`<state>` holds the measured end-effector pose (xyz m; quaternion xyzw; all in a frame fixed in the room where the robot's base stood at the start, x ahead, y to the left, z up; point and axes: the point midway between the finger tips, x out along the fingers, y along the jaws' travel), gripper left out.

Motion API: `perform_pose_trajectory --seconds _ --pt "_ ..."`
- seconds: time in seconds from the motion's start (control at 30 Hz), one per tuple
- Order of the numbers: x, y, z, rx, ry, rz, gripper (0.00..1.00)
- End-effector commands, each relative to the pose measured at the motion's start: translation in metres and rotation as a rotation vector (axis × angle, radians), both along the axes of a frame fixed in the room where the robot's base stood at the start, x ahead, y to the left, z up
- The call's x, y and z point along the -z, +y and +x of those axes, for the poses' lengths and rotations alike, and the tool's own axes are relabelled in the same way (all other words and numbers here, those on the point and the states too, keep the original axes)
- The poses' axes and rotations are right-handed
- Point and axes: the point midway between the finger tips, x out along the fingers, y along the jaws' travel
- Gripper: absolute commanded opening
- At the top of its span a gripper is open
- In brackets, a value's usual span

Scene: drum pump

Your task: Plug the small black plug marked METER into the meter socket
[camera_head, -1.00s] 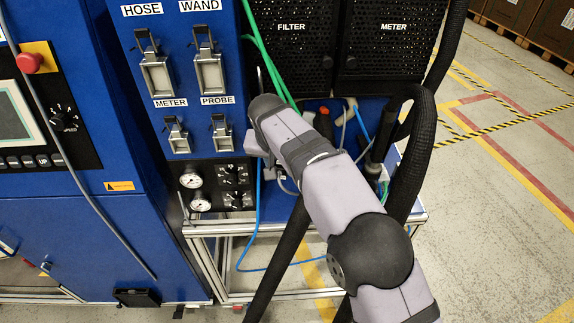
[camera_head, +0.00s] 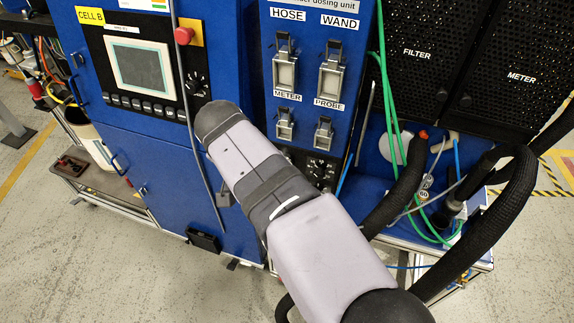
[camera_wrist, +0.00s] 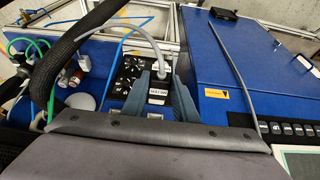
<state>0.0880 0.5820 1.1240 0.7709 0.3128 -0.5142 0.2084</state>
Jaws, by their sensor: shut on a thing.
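My gripper (camera_wrist: 158,100) is shut on the small black plug (camera_wrist: 158,84) in the wrist view. The plug carries a white label that reads METER, upside down in this view, and a grey cable runs from its far end. In the head view my arm hides the gripper and plug. The meter socket (camera_head: 284,126) is a small grey latched socket under the METER label on the blue panel, left of the probe socket (camera_head: 323,133). My arm's wrist is left of and below it in the picture. The plug is apart from the socket.
Larger HOSE (camera_head: 285,72) and WAND (camera_head: 331,80) sockets sit above. Green tubes (camera_head: 387,110) and thick black hoses (camera_head: 480,245) lie to the right. The blue cabinet (camera_head: 150,170) with a screen and red button (camera_head: 184,36) stands left. A thin grey cable hangs down its front.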

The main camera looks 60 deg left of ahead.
Motion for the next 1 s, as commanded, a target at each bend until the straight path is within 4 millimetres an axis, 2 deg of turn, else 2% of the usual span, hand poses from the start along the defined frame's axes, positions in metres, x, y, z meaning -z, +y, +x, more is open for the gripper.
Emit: perform_pose_trajectory --seconds 0.13,0.37,1.0 --pt "-0.003 -0.001 -0.008 -0.014 0.000 0.000 0.00" --pt "-0.003 0.001 -0.008 -0.015 0.000 0.000 0.00" --pt "-0.006 0.027 0.019 -0.014 0.000 0.000 0.00"
